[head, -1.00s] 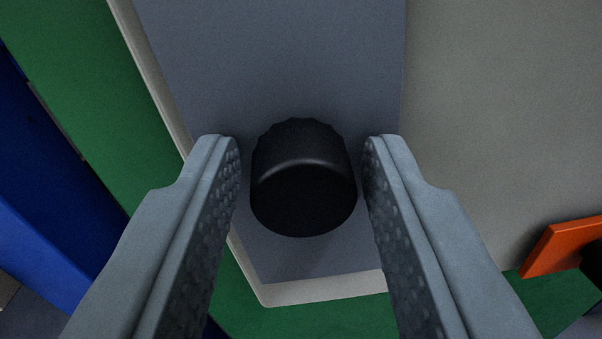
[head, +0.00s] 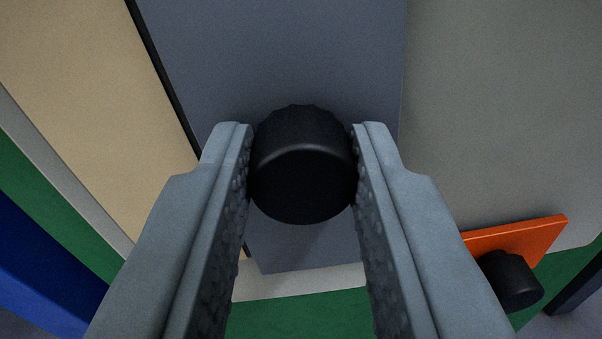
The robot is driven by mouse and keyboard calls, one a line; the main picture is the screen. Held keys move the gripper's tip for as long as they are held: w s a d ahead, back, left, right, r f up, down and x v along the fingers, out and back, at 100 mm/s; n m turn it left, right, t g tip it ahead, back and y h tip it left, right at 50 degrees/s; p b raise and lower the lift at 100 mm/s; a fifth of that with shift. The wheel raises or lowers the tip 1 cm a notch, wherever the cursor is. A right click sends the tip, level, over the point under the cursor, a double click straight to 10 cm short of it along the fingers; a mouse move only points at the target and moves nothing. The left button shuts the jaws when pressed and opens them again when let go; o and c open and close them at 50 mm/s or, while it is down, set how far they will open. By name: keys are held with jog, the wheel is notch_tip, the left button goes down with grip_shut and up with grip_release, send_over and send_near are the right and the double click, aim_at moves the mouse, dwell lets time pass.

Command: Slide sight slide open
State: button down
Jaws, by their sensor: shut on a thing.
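The sight slide (head: 290,60) is a flat blue-grey panel in the upper middle of the head view. A black ribbed knob (head: 302,180) stands on it near its lower end. My gripper (head: 303,150) is shut on this knob, one finger pressed on each side. To the left of the slide, past a dark edge line, a beige surface (head: 90,70) is uncovered. The fingers hide part of the slide's lower left and right edges.
A light grey panel (head: 500,110) lies right of the slide. An orange plate (head: 520,237) with a second black knob (head: 512,280) sits at the lower right. A pale rim, green frame (head: 300,312) and blue part (head: 45,270) border the left and bottom.

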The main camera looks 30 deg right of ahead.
jog(key=c, duration=1.4)
grip_release()
jog(key=v, duration=1.7)
jog(key=shift+s, duration=0.2)
jog(key=shift+a, duration=0.15)
notch_tip(320, 180, up, 27)
jog(key=w+n+t+y, duration=0.1)
jog(key=w+t+y, duration=0.1)
jog(key=y, duration=0.4)
jog(key=s+d+r+n+t+y, duration=0.1)
jog(key=s+r+n+y, duration=0.1)
jog(key=s+r, duration=0.5)
jog(key=s+r+n+t+y, duration=0.1)
jog(key=s+r+n+y, duration=0.15)
jog(key=r, duration=0.85)
jog(key=s+d+r+n, duration=0.1)
jog(key=s+r, duration=0.3)
jog(key=s, duration=0.5)
jog(key=s+d+r+n, duration=0.1)
jog(key=s+r, duration=0.3)
jog(key=s, duration=0.5)
jog(key=s+d+r+n, duration=0.2)
jog(key=s+r, duration=0.3)
jog(key=s, duration=0.4)
jog(key=shift+s+g+y, duration=0.2)
jog(key=shift+g+y, duration=0.1)
jog(key=shift+y, duration=0.15)
